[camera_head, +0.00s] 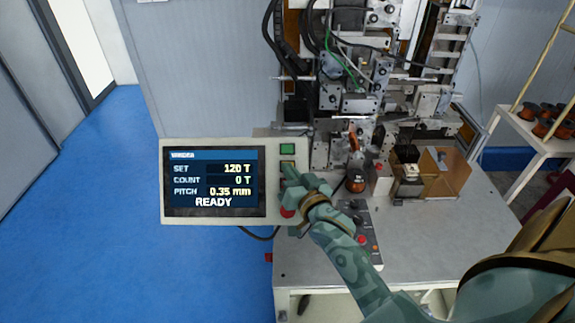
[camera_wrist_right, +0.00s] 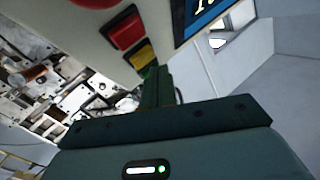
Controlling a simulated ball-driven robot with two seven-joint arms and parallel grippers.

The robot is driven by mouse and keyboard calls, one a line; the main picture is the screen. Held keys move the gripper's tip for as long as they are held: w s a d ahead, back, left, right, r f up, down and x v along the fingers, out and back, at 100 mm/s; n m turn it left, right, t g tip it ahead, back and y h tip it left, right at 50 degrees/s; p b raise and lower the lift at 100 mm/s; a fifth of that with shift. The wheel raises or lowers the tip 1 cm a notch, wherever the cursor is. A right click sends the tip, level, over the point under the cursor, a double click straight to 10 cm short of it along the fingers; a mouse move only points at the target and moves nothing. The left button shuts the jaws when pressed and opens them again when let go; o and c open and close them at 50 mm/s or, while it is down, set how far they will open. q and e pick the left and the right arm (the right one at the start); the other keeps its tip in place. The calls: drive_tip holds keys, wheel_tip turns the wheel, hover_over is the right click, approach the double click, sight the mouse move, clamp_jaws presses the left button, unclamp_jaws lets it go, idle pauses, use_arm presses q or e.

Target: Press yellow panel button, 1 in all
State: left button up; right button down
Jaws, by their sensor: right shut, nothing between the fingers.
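The panel (camera_head: 259,180) has a screen reading READY and a column of buttons on its right side. In the right wrist view the yellow button (camera_wrist_right: 142,56) sits beside a red square button (camera_wrist_right: 127,33). My right gripper (camera_head: 290,172) is shut and empty, in front of the button column. It covers part of that column in the head view, so the yellow button is hard to make out there. In the wrist view the fingertips (camera_wrist_right: 151,76) are close to the yellow button's lower edge; I cannot tell whether they touch. My left gripper is not in view.
A green button (camera_head: 287,148) is above my gripper, and a round red button (camera_head: 287,211) is below it. The coil winder (camera_head: 365,90) stands behind on the grey table (camera_head: 310,265). A control box (camera_head: 366,240) lies to the right. Blue floor (camera_head: 110,255) is clear at left.

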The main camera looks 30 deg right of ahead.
drive_tip(key=s+a+r+p, duration=0.1)
drive_tip(key=p, duration=0.1)
drive_tip(key=s+a+r+p, duration=0.1)
drive_tip(key=s+r+p, duration=0.1)
drive_tip(key=shift+s+r+p, duration=0.1)
drive_tip(key=shift+r+p, duration=0.05)
drive_tip(key=shift+p, duration=0.15)
idle(0.8)
